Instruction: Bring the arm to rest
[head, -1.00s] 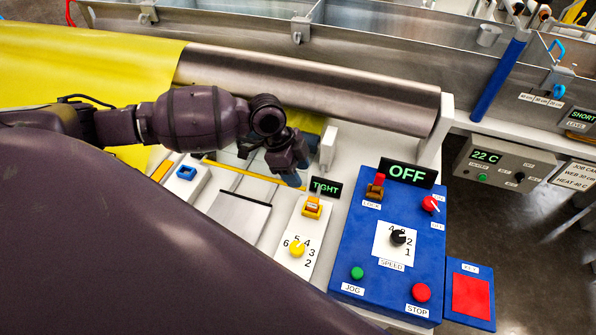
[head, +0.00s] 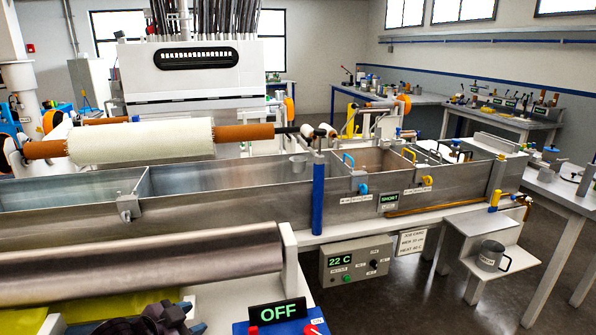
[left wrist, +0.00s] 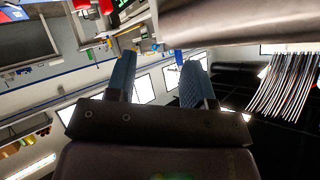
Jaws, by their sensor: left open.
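My left gripper (head: 168,319) shows only in part at the bottom edge of the head view, dark purple, below the steel roller (head: 140,262) and left of the blue control panel (head: 268,326). In the left wrist view, its two blue-grey fingers (left wrist: 157,66) stand apart with nothing between them. The gripper is open and empty. The rest of my left arm is cut off by the frame in the head view. My right gripper is in neither view.
An OFF display (head: 278,312) stands on the panel. Beyond the roller runs a long steel trough (head: 240,205). A blue post (head: 318,195) and a grey controller reading 22 C (head: 356,263) are to the right. A grey mug (head: 490,256) sits on a white shelf.

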